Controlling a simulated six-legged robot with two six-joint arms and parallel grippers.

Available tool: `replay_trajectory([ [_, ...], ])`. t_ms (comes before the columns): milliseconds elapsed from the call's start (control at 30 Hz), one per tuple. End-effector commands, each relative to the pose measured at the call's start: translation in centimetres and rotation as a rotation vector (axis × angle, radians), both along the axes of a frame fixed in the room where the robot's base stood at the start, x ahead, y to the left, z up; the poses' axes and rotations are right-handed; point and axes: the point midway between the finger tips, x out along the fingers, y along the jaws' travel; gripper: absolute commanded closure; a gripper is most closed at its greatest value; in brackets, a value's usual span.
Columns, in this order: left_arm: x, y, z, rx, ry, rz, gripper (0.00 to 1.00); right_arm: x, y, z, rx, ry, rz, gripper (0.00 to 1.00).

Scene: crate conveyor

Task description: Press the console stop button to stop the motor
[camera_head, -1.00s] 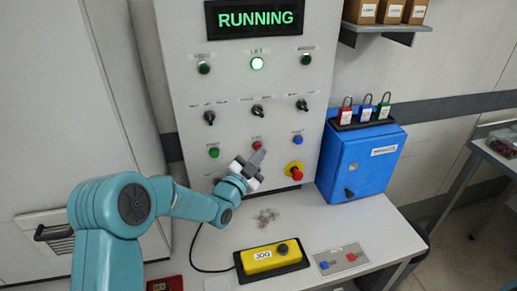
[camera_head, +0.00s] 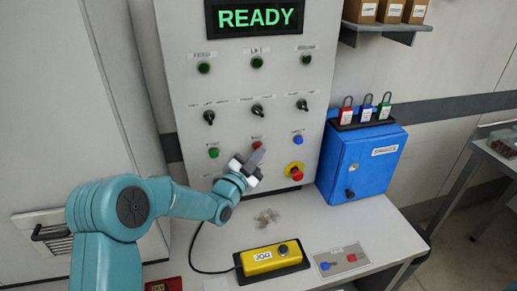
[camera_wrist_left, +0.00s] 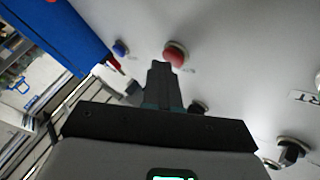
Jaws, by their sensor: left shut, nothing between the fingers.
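The grey console (camera_head: 180,60) stands upright, and its display (camera_head: 254,18) reads READY in green. A red button (camera_head: 257,141) sits in the row between a green button (camera_head: 213,152) and a blue button (camera_head: 298,140). My left gripper (camera_head: 258,154) is shut and empty, its fingertips just below the red button. In the left wrist view, the shut fingertips (camera_wrist_left: 160,66) lie beside the red button (camera_wrist_left: 175,54); I cannot tell whether they touch it. My right gripper is not in view.
A blue cabinet (camera_head: 362,160) with several padlocks on top stands right of the console. A yellow JOG box (camera_head: 262,262) with a cable and a small plate (camera_head: 342,262) lie on the table.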

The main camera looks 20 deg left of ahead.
Motion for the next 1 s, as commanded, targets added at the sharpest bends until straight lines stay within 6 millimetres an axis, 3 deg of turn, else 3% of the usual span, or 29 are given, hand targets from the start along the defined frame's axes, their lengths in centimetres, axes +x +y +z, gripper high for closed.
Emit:
replay_trajectory([
  [400, -1.2, -0.8, -0.2, 0.0, -0.001, 0.002, 1.0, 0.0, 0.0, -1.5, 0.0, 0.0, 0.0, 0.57],
  [767, -1.5, -1.0, 0.0, 0.0, -0.001, 0.001, 1.0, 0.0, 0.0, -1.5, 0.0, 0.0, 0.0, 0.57],
  [1000, -3.2, -2.1, -0.3, 0.0, -0.002, -0.001, 1.0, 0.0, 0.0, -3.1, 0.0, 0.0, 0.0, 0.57],
])
